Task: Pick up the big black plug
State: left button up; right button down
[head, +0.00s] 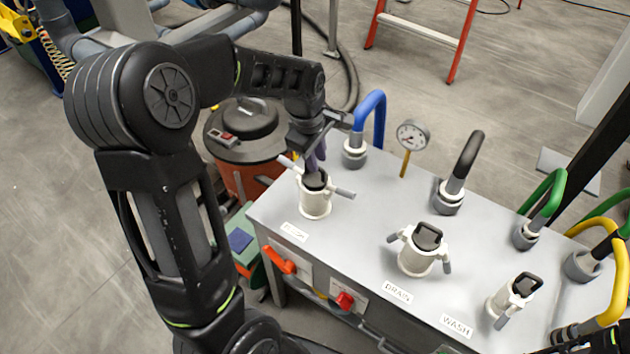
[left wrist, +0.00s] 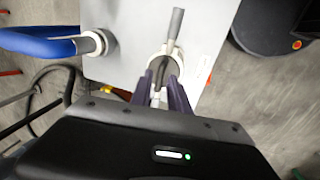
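Three white cam couplings on the grey bench top hold black plugs. The biggest plug (head: 428,236) sits in the middle coupling (head: 416,261), behind the DRAIN label. A smaller one (head: 525,285) is in the right coupling, by WASH. My left gripper (head: 316,163) points down at the left coupling (head: 315,203), whose black plug (head: 315,181) is partly hidden by the fingers. In the left wrist view the purple fingers (left wrist: 165,90) stand apart on either side of that plug's dark handle (left wrist: 162,68). I cannot tell whether they touch it. My right gripper is not in view.
Blue (head: 373,110), black (head: 468,155), green (head: 548,193) and yellow (head: 615,270) hoses and a gauge (head: 412,136) stand along the bench's back. Lever arms stick out from the couplings. An orange-red vacuum drum (head: 245,180) stands left of the bench (head: 365,215).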

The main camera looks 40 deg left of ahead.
aim_at(315, 179)
pick_arm(q)
jog(key=f, duration=0.3)
jog(key=f+p, duration=0.1)
jog(key=shift+w+a+f, duration=0.2)
jog(key=shift+w+f, duration=0.05)
jog(key=shift+w, duration=0.15)
jog(key=shift+c, duration=0.4)
grip_shut()
dwell(1.0)
